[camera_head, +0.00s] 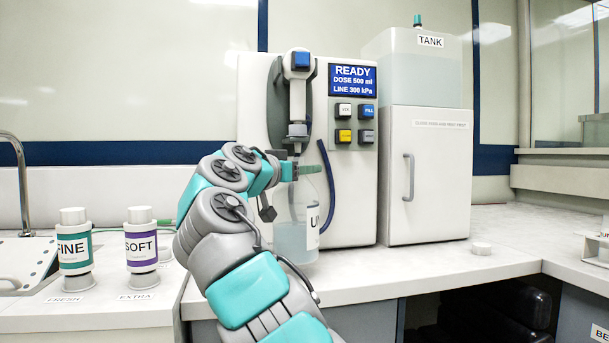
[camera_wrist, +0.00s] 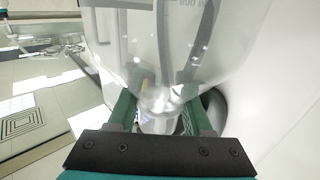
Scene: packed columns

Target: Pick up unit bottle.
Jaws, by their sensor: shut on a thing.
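The unit bottle (camera_head: 290,238) is clear, holds pale liquid and has a white label that begins with "U". It is upright at the front of the white dosing machine (camera_head: 355,190), under its nozzle, partly hidden by my arm. I cannot tell whether its base touches the counter. My gripper (camera_head: 299,170) is shut on the bottle's narrow neck. In the wrist view the bottle's clear body (camera_wrist: 170,40) fills the top middle, and the green fingers of my gripper (camera_wrist: 160,112) stand on both sides of the neck.
A FINE jar (camera_head: 74,252) and a SOFT jar (camera_head: 141,250) stand at the left. A white cabinet (camera_head: 430,200) with a TANK (camera_head: 425,70) on top is right of the machine.

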